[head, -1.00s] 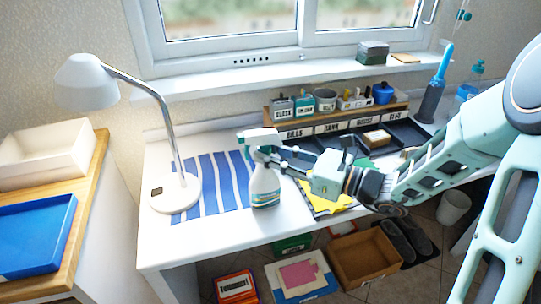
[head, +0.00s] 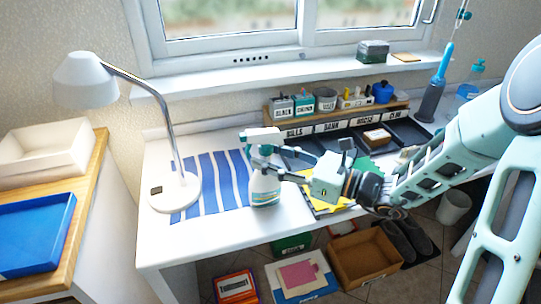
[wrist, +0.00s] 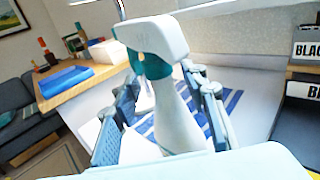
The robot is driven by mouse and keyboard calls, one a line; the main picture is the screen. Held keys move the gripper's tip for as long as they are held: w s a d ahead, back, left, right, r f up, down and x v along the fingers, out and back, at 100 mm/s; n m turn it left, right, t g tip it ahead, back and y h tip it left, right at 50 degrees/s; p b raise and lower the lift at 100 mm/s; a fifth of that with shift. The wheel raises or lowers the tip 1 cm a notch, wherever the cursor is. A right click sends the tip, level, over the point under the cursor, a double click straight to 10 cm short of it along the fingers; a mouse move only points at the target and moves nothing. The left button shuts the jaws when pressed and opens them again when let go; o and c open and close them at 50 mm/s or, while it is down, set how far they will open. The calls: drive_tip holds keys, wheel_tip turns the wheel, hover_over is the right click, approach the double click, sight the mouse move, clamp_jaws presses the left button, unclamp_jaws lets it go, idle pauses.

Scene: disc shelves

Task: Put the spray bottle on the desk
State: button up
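The spray bottle (head: 265,188), white with a teal neck and trigger, stands upright on the white desk (head: 225,230), at the right edge of the blue-striped mat. My gripper (head: 282,164) is just right of it at mid-height, its fingers pointing left. In the wrist view the bottle (wrist: 176,118) stands between the two spread fingers of my gripper (wrist: 163,112). Gaps show on both sides of the bottle, so the gripper is open. The bottle's base is hidden in the wrist view.
A lamp (head: 175,190) stands left of the bottle. The striped mat (head: 215,185) lies between them. Behind are labelled trays and a wooden rack (head: 268,115) with small containers. Yellow and green sheets (head: 375,168) lie under my arm. The desk's front left is clear.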

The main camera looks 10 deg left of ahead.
drive_tip(key=shift+r, duration=0.2)
drive_tip(key=shift+d+r+p, duration=0.45)
drive_tip(key=shift+r, duration=0.1)
drive_tip(key=p+v, duration=0.1)
drive_tip(key=v, duration=1)
drive_tip(key=shift+s, duration=0.15)
